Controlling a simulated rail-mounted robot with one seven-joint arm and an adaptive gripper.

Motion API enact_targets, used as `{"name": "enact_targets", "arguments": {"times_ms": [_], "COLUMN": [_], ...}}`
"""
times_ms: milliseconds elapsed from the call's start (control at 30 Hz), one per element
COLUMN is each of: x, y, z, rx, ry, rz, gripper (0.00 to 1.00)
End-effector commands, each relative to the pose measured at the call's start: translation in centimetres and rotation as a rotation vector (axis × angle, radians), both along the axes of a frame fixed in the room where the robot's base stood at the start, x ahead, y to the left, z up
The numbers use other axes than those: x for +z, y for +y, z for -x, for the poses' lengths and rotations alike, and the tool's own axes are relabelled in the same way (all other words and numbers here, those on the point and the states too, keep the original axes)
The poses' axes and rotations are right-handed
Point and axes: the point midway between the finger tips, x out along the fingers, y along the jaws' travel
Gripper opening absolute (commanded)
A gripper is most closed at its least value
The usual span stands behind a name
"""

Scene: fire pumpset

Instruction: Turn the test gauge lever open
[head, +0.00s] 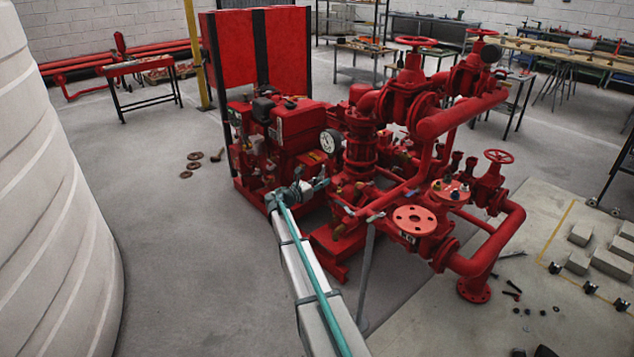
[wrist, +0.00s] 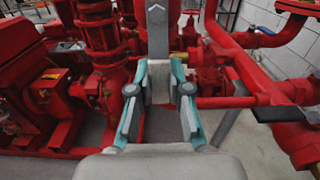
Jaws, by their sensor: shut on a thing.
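A flat grey lever (wrist: 157,32) stands upright at the top centre of the wrist view. Its lower end lies between the teal-sided fingers of my gripper (wrist: 162,84), which are shut on it. In the head view my gripper (head: 322,184) is at the near side of the red pumpset (head: 405,125), just below a round white-faced gauge (head: 331,142). The lever cannot be told apart from the gripper there. The valve body behind the lever is mostly hidden, so how far it is turned cannot be told.
Red pipes flank my gripper, with a thin red pipe (wrist: 225,102) close on its right. A blue-handled valve (wrist: 265,30) is at upper right. A red flange (head: 414,220) stands right of my arm.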

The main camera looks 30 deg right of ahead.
Motion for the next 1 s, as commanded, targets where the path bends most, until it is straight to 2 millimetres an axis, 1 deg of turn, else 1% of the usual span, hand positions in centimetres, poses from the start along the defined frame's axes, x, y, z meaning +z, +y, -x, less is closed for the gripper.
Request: {"name": "enact_targets", "arguments": {"times_ms": [167, 200, 333, 367, 633, 767, 867, 1000], "x": [-0.1, -0.1, -0.1, 0.0, 0.0, 0.0, 0.0, 0.0], "y": [0.1, 0.1, 0.1, 0.1, 0.1, 0.7, 1.8, 4.2], "z": [0.1, 0.1, 0.1, 0.1, 0.0, 0.1, 0.3, 0.7], "rx": [-0.001, -0.001, -0.001, -0.001, 0.0, 0.001, 0.003, 0.002], "ry": [0.005, 0.005, 0.004, 0.003, 0.001, 0.001, 0.001, 0.001], "rz": [0.001, 0.001, 0.001, 0.0, 0.0, 0.0, 0.0, 0.001], "gripper": [0.0, 0.21, 0.43, 0.45, 0.45, 0.45, 0.45, 0.45]}}
